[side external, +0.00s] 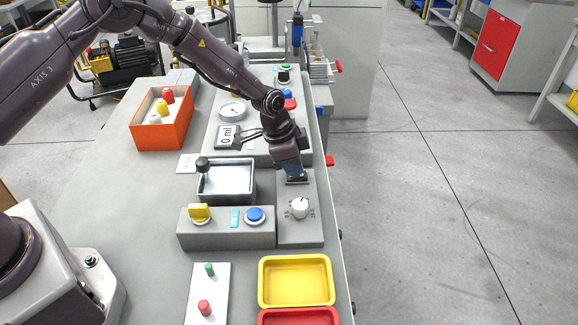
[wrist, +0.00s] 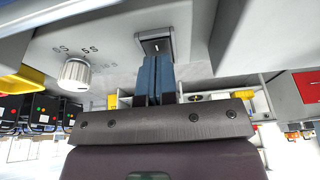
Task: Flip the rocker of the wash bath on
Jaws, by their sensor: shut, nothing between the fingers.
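The wash bath (side external: 228,183) is a grey metal basin at the middle of the bench in the side view. To its right is a light grey panel with a dark rocker (side external: 298,180) and a white knob (side external: 300,208). In the wrist view the rocker (wrist: 155,46) sits in a dark frame straight ahead of the fingertips, and the knob (wrist: 75,72) is to the left. My gripper (side external: 294,172) is shut and empty, its blue fingers (wrist: 155,62) at the rocker's edge. The fingers partly cover the rocker, and I cannot tell whether they touch it or which way it is tipped.
In front of the bath, a grey box carries a yellow knob (side external: 199,213) and a blue button (side external: 255,215). Nearer are a yellow tray (side external: 296,281) and a red tray (side external: 300,318). An orange bin (side external: 160,137) stands at the back left. Open floor lies right of the bench.

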